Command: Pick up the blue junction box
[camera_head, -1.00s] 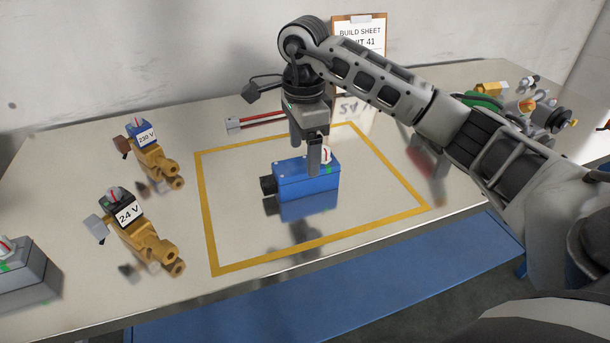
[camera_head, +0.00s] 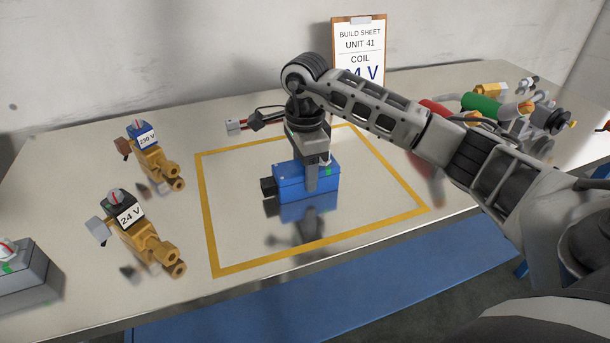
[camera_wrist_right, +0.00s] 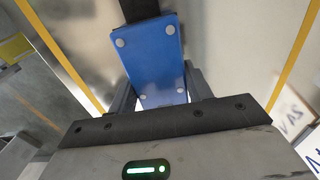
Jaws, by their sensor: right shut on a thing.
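The blue junction box (camera_head: 290,187) sits on the shiny table inside the yellow square outline, with a black stub on its left end. My right gripper (camera_head: 312,176) comes down over it from above and is shut on its body, one finger against the near side. In the right wrist view, the blue box (camera_wrist_right: 150,62) lies between the two fingers of my right gripper (camera_wrist_right: 158,92), its face with grey screws towards the camera. My left gripper is not in view.
Two brass valves with coils stand left of the outline, marked 230 V (camera_head: 146,142) and 24 V (camera_head: 131,216). A grey box (camera_head: 28,278) is at the far left. A build sheet (camera_head: 359,40) stands at the back. Several fittings and a green cylinder (camera_head: 480,105) lie at the right.

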